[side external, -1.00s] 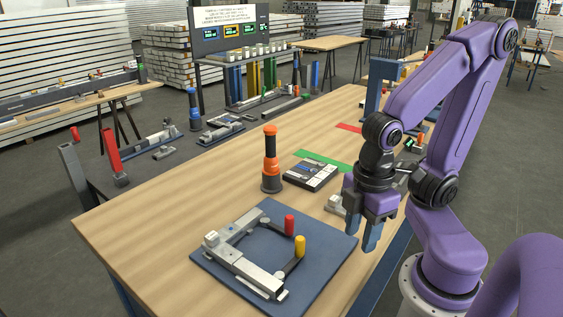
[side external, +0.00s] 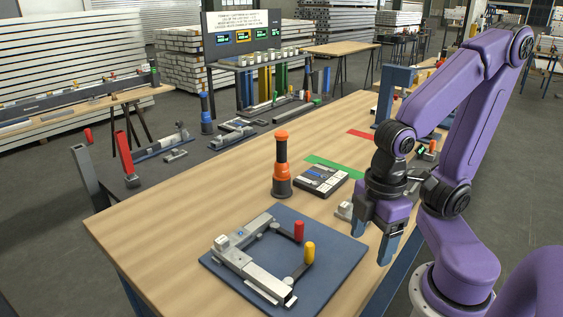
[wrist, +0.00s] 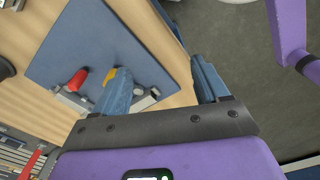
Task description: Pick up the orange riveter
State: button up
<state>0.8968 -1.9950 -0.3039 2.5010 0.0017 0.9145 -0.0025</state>
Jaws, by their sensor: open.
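The orange riveter (side external: 281,163) stands upright on the wooden workbench (side external: 232,194), orange in the middle with a dark grip above and a dark base. My gripper (side external: 372,250) is open and empty, pointing down near the bench's right edge, to the right of the riveter and well apart from it. In the wrist view my gripper's two blue fingers (wrist: 160,82) are spread with nothing between them. A dark round thing is cut off at that view's left edge; I cannot tell whether it is the riveter.
A blue mat (side external: 330,272) with a metal corner frame (side external: 247,268) and red and yellow clamp handles lies in front of the riveter. A dark box (side external: 322,180) is just right of the riveter. A blue-topped tool (side external: 206,113) stands behind. The bench's front left is clear.

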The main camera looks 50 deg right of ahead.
jog(key=w+a+r+n, duration=0.3)
jog(key=w+r+n, duration=0.15)
jog(key=w, duration=0.65)
notch_tip(320, 180, up, 11)
jog(key=n+h, duration=0.2)
jog(key=n, duration=0.8)
send_over(281, 145)
jog(key=shift+t, duration=0.5)
jog(key=f, duration=0.7)
jog(key=w+d+f, duration=0.1)
jog(key=f, duration=0.2)
jog(key=shift+w+f, duration=0.1)
jog(key=shift+f, duration=0.2)
jog(key=shift+d+f, duration=0.15)
jog(key=shift+f, duration=1.2)
jog(key=shift+d+f, duration=0.1)
jog(key=shift+f, duration=1.25)
